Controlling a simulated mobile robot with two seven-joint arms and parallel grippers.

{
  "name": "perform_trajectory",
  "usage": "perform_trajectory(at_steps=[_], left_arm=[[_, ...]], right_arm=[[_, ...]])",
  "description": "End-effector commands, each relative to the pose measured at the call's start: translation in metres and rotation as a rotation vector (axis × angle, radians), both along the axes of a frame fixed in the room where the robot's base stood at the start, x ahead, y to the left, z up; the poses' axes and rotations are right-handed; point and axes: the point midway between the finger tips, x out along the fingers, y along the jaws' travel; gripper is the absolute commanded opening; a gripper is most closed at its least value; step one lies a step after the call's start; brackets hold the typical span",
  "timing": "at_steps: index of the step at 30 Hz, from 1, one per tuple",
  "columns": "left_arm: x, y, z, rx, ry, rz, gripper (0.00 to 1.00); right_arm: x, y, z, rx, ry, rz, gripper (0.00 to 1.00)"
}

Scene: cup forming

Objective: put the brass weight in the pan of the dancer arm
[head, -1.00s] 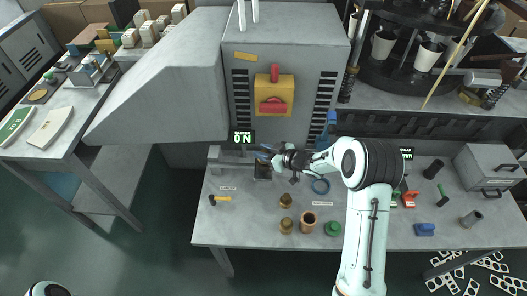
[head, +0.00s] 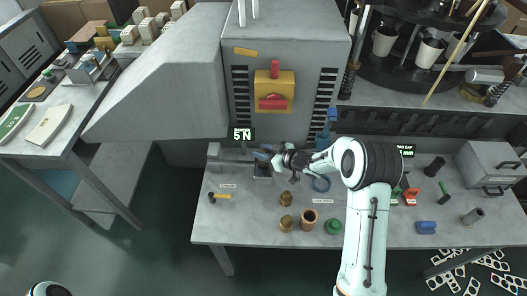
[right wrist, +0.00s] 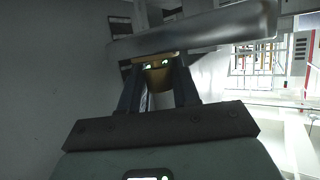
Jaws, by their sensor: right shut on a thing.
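My right gripper (head: 266,152) is at the back of the bench, at the free end of the grey dancer arm (head: 235,160). In the right wrist view its two dark fingers (right wrist: 158,88) are shut on a brass weight (right wrist: 159,77). The grey arm bar (right wrist: 200,32) crosses just above and beyond the weight there. A small dark block (head: 262,171) sits below the gripper; I cannot tell whether it is the pan, or whether the weight touches a pan. Two other brass pieces (head: 286,198) (head: 286,223) stand on the bench. My left gripper is out of view.
A small display (head: 242,134) above the dancer arm reads 5N. The machine housing (head: 285,75) rises close behind. The bench's front left is clear.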

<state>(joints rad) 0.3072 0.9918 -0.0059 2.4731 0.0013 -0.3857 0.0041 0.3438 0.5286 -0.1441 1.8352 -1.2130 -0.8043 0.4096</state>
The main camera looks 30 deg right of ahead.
Motion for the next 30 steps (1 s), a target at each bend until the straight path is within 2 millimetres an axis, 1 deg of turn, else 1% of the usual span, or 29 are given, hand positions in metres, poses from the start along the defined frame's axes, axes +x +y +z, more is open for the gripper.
perform_trajectory(at_steps=[12, 13, 15, 21, 22, 24, 30], left_arm=[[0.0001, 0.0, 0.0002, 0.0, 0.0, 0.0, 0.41], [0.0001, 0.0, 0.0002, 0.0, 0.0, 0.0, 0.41], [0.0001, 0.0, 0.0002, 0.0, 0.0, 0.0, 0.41], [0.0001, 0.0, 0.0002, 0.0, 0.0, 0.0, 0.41], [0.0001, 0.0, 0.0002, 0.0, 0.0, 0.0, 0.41], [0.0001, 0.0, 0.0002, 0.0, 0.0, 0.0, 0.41], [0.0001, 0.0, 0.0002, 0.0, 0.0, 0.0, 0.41]], right_arm=[[0.0, 0.0, 0.0002, 0.0, 0.0, 0.0, 0.0], [0.0, 0.0, 0.0002, 0.0, 0.0, 0.0, 0.41], [0.0, 0.0, 0.0002, 0.0, 0.0, 0.0, 0.61], [0.0, 0.0, 0.0002, 0.0, 0.0, 0.0, 0.61], [-0.0002, 0.0, -0.0001, 0.0, 0.001, 0.0, 0.67], [-0.0002, 0.0, -0.0001, 0.0, 0.001, 0.0, 0.86], [-0.0002, 0.0, -0.0001, 0.0, 0.001, 0.0, 0.86]])
